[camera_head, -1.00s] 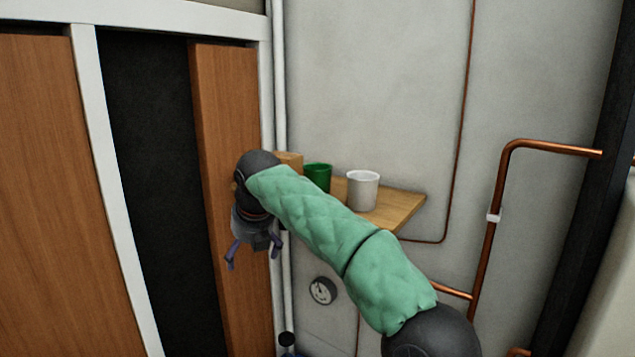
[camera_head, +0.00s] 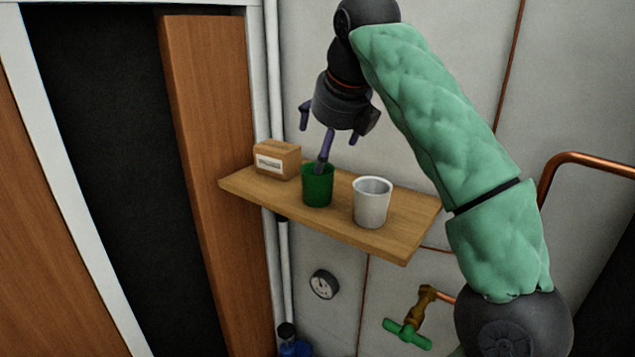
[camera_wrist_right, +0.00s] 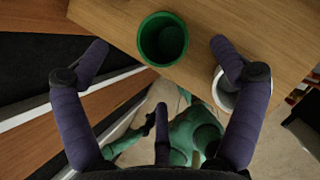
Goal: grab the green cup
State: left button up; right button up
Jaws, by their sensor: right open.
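The green cup (camera_head: 317,190) stands upright on a wooden shelf (camera_head: 405,240), between a small box and a white cup. My right gripper (camera_head: 328,138) hangs above the shelf with its purple fingers pointing down and spread. One finger overlaps the green cup's rim in the head view; I cannot tell whether it touches. In the right wrist view the green cup (camera_wrist_right: 163,40) shows its open mouth, ahead of and between the two side fingers, with nothing gripped. My left gripper is not in view.
The white cup (camera_head: 372,203) stands close to the right of the green cup; the right finger overlaps it in the wrist view. A cardboard box (camera_head: 277,160) sits to the left. A gauge (camera_head: 323,284) and a green-handled valve (camera_head: 408,333) are below the shelf.

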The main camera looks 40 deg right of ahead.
aim_at(318, 185)
jog(key=x, duration=0.5)
jog(key=shift+d+f, duration=0.15)
jog(key=f, duration=0.1)
jog(key=w+f, duration=0.1)
jog(key=f, duration=0.1)
jog(key=shift+f, duration=0.1)
jog(key=shift+w+d+f, duration=0.15)
jog(key=shift+w+f, duration=0.05)
jog(key=shift+w, duration=0.15)
jog(key=shift+s+r, duration=0.1)
jog(key=shift+s, duration=0.1)
jog(key=shift+c, duration=1.2)
jog(key=c, duration=0.5)
jog(key=shift+c, duration=1.2)
